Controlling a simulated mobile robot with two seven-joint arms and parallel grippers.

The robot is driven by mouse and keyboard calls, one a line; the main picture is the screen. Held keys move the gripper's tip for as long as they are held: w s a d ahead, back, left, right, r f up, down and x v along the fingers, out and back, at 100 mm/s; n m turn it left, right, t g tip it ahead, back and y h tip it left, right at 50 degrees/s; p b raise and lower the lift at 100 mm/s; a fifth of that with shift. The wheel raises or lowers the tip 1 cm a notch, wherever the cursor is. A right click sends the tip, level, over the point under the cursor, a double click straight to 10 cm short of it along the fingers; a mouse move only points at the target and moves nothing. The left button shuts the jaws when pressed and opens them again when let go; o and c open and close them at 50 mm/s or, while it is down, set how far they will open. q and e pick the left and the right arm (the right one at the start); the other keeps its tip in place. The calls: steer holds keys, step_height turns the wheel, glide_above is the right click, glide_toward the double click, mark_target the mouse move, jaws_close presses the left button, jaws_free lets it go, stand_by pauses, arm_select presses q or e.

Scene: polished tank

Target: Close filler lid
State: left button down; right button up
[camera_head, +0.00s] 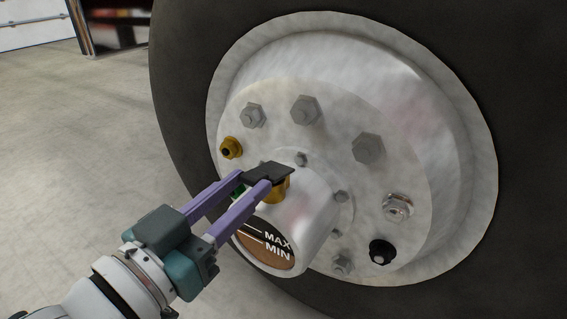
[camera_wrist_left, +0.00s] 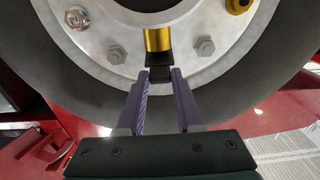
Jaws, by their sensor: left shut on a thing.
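The filler lid (camera_head: 272,171) is a flat black flap over a gold filler neck (camera_head: 279,190) on top of the round metal hub. My left gripper (camera_head: 256,183) comes in from the lower left, its purple fingers shut on the lid's near part. In the left wrist view, the dark lid (camera_wrist_left: 160,73) sits between the fingertips, with the gold neck (camera_wrist_left: 157,40) just beyond it. I cannot tell whether the lid is flush on the neck. A small green part (camera_head: 239,190) shows between the fingers. My right gripper is not in view.
The hub's sight glass (camera_head: 268,250) is marked MAX and MIN and faces me below the lid. Several hex nuts (camera_head: 304,109) stick out of the wheel face around the hub. A large dark tyre (camera_head: 180,90) surrounds it. The floor at left (camera_head: 80,130) is clear.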

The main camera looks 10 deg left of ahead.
arm_select(q)
steer(key=shift+s+f+t+h+b, duration=0.15)
steer(key=shift+f+t+b, duration=0.2)
steer(key=shift+f+b, duration=0.45)
steer(key=shift+f+t+h+b, duration=0.15)
steer(key=shift+f+t+b, duration=0.2)
steer(key=shift+f+b, duration=0.45)
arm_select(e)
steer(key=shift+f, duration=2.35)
arm_select(q)
steer(key=shift+a+r, duration=0.1)
steer(key=shift+r, duration=0.05)
steer(key=c, duration=1)
jaws_free()
steer(key=o, duration=0.4)
steer(key=shift+r, duration=0.15)
steer(key=shift+o, duration=0.2)
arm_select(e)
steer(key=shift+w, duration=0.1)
arm_select(q)
steer(key=shift+r, duration=0.1)
